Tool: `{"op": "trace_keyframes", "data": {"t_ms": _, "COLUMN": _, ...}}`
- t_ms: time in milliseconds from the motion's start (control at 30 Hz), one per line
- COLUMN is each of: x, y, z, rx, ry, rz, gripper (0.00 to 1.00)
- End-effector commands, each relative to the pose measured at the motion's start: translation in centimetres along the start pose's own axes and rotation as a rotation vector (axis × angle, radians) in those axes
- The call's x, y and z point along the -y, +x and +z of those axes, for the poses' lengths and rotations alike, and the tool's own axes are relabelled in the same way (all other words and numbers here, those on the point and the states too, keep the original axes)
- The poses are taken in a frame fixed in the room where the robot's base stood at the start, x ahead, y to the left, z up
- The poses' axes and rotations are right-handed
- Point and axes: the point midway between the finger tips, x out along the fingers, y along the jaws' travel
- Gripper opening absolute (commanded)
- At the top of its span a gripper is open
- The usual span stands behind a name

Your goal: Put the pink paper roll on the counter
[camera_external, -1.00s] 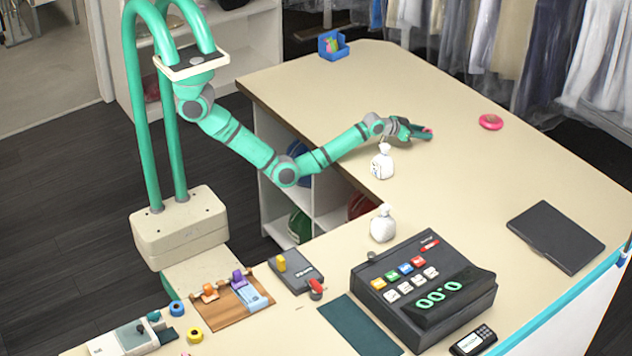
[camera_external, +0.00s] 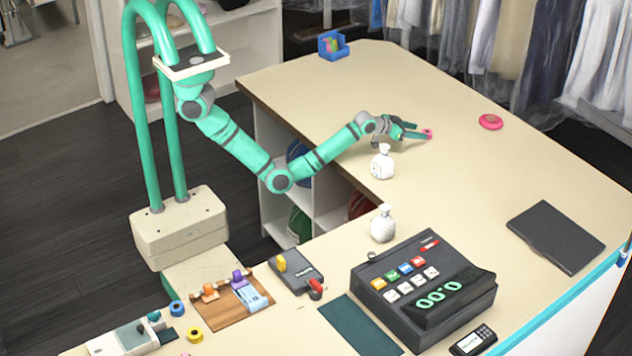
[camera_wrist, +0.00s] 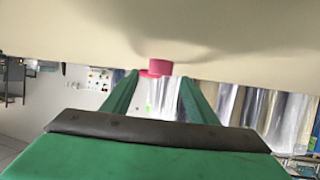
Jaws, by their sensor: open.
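The pink paper roll (camera_external: 427,133) is small and sits on the counter (camera_external: 330,92) just off my fingertips. In the wrist view the roll (camera_wrist: 160,67) rests against the counter surface, which fills the top of that upside-down picture. My gripper (camera_external: 421,131) is low over the counter with its fingers spread. In the wrist view the gripper (camera_wrist: 160,77) shows a clear gap between its green fingers, with the roll beyond the tips and in line with the gap. I see no finger touching it there.
A pink round dish (camera_external: 490,121) lies farther right. White tied bags (camera_external: 382,163) stand near the counter's inner edge, one close below my wrist. A black folder (camera_external: 556,236), a cash register (camera_external: 425,290) and a blue box (camera_external: 333,45) are also on the counter.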

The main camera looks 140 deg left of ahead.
Motion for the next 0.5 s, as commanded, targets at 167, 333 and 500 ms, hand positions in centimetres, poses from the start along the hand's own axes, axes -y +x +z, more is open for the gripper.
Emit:
{"op": "trace_keyframes", "data": {"t_ms": 167, "x": 0.0, "y": -3.4, "z": 0.0, "rx": -0.001, "ry": 0.001, "rz": 0.0, "gripper": 0.53}}
{"op": "trace_keyframes", "data": {"t_ms": 333, "x": 0.0, "y": -6.0, "z": 0.0, "rx": -0.001, "ry": 0.0, "rz": 0.0, "gripper": 0.53}}
{"op": "trace_keyframes", "data": {"t_ms": 500, "x": 0.1, "y": -7.5, "z": 0.1, "rx": 0.001, "ry": 0.0, "rz": 0.0, "gripper": 0.56}}
